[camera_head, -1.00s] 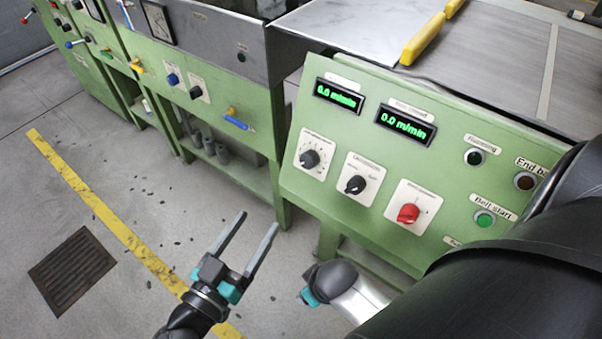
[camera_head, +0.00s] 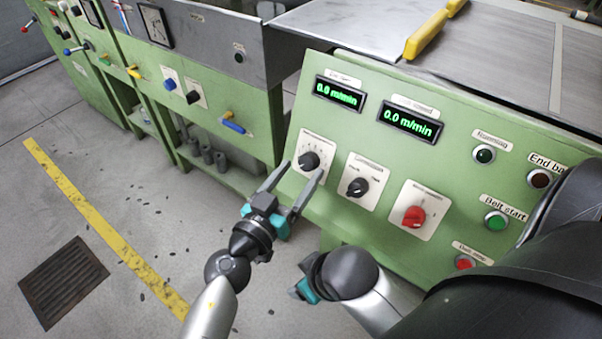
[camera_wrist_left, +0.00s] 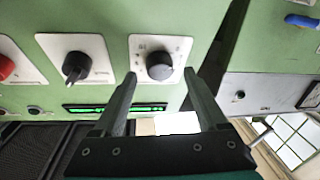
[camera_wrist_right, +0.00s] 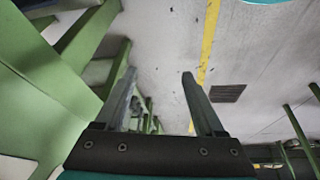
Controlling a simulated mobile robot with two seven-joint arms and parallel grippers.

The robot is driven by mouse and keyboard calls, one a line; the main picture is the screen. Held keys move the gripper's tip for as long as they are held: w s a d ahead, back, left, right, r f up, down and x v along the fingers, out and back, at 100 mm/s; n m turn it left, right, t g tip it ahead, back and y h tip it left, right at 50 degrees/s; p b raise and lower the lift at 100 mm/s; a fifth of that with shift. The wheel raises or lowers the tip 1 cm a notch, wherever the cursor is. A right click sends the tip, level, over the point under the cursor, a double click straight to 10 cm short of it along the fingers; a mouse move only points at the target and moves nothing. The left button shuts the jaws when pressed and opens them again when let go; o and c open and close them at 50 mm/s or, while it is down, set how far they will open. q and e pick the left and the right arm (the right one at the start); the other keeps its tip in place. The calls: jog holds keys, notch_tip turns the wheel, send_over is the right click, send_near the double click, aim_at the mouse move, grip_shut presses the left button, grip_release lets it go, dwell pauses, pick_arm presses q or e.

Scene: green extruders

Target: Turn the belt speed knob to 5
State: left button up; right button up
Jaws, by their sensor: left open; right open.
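A black round knob (camera_head: 309,161) with a dial scale on a white plate sits at the left of the green control panel; its label is too blurred to read. It also shows in the left wrist view (camera_wrist_left: 160,65). My left gripper (camera_head: 297,168) is open in front of this knob, its fingers pointing at the panel. In the left wrist view the knob lies between the fingertips in the picture; I cannot tell whether they touch it. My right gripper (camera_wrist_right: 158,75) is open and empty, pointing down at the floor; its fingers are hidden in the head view.
Right of the dial knob are a black selector (camera_head: 357,187) and a red selector (camera_head: 413,216). Two green displays (camera_head: 339,92) above read 0.0 m/min. Buttons, including green Belt start (camera_head: 496,220), line the panel's right side. Floor at left is free.

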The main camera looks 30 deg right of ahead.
pick_arm(q)
jog(key=shift+w+d, duration=0.35)
jog(key=shift+d, duration=0.3)
grip_shut()
